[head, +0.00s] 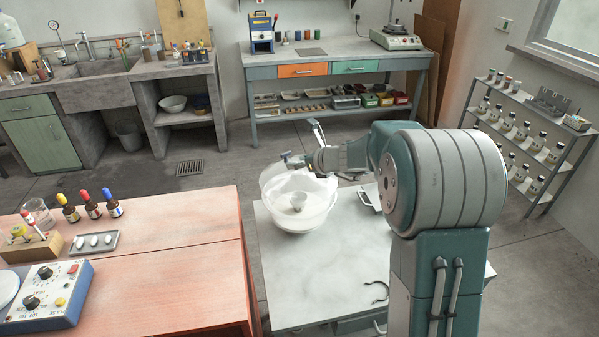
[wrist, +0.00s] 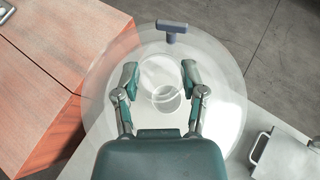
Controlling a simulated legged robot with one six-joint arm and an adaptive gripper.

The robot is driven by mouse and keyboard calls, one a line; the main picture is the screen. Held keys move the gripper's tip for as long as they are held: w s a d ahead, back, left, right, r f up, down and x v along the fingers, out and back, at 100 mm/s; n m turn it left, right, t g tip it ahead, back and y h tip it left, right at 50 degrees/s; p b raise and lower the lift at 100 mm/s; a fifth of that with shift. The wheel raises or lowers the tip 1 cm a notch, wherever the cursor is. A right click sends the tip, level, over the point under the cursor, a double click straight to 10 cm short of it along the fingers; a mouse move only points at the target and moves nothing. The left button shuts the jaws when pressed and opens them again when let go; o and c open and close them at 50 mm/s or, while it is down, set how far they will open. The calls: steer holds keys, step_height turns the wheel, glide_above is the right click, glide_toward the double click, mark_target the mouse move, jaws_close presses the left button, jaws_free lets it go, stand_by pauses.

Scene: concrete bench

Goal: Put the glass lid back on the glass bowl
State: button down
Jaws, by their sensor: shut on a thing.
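The clear glass bowl (head: 297,222) stands on the grey bench top, with a small pale cup (head: 298,201) visible inside it. My gripper (head: 301,160) is over the bowl's back side. It is shut on the clear glass lid (head: 272,182), which is faint and overlaps the bowl's rim in the head view. In the wrist view my gripper (wrist: 160,76) has its fingers apart around a clear, hard-to-see knob, with the round lid (wrist: 218,70) spread beneath. The lid covers much of the bowl in both views; whether it touches the rim I cannot tell.
An orange-topped table (head: 170,270) is on the left, with dropper bottles (head: 92,204) and a control box (head: 45,295). The grey bench top (head: 325,265) is mostly clear in front of the bowl. A blue-grey T-shaped piece (wrist: 172,28) shows at the lid's far edge.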

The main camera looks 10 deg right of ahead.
mark_target(300, 172)
steer(key=shift+w+a+f, duration=0.1)
steer(key=shift+w+f, duration=0.1)
steer(key=shift+w, duration=0.05)
steer(key=f, duration=0.3)
steer(key=shift+w+d+f, duration=0.1)
steer(key=shift+w+d, duration=0.05)
steer(key=shift+d, duration=0.1)
steer(key=shift+d+f, duration=0.1)
steer(key=shift+d, duration=0.05)
steer(key=shift+a+f, duration=0.25)
steer(key=shift+f, duration=0.2)
steer(key=shift+f, duration=0.1)
steer(key=shift+c, duration=0.8)
jaws_free()
steer(key=shift+d, duration=0.15)
